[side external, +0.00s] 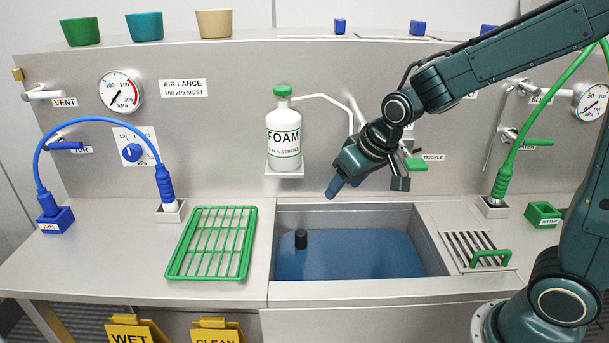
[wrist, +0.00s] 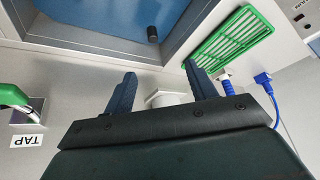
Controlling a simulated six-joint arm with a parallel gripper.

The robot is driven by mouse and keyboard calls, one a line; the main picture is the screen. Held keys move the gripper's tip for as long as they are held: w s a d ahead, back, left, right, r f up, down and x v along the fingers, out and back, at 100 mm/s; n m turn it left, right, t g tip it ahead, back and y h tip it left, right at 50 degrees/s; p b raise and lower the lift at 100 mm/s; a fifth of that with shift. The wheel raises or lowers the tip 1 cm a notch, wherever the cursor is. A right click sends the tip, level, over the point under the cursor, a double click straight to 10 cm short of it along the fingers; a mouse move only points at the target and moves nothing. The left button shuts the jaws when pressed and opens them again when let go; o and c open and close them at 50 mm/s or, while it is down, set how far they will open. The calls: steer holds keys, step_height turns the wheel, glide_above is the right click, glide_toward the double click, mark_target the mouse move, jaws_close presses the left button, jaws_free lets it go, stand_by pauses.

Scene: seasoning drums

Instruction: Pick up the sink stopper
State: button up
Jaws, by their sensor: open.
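The sink stopper, a small black upright cylinder (side external: 301,239), stands in the blue water at the left of the sink (side external: 436,262). In the wrist view the stopper (wrist: 152,34) shows near the sink's edge, beyond my fingertips. My gripper (side external: 335,188) is above the back part of the sink, to the right of the stopper and higher than it, not touching it. In the wrist view my gripper (wrist: 160,72) has its two blue fingers spread apart with nothing held between them. The stopper's lower part is hidden by the water.
A green rack (side external: 212,243) lies left of the sink. A foam bottle (side external: 284,135) stands on a wall shelf (side external: 284,172) left of my gripper. A grate with a green handle (side external: 490,258) is at the right. The green-handled tap (side external: 415,163) is close beside my gripper.

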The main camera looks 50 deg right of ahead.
steer(key=w+r+x, duration=0.1)
steer(key=w+x, duration=0.1)
steer(key=x, duration=0.7)
steer(key=m+h, duration=0.1)
glide_toward(302, 234)
steer(key=shift+s+a, duration=0.1)
steer(key=shift+s, duration=0.1)
steer(key=shift+w+f, duration=0.1)
steer(key=shift+x, duration=4.15)
steer(key=shift+w, duration=0.1)
steer(key=shift+d+x, duration=0.15)
steer(key=shift+x, duration=1.1)
steer(key=shift+d+x, duration=0.15)
steer(key=shift+x, duration=1.1)
steer(key=shift+w, duration=0.1)
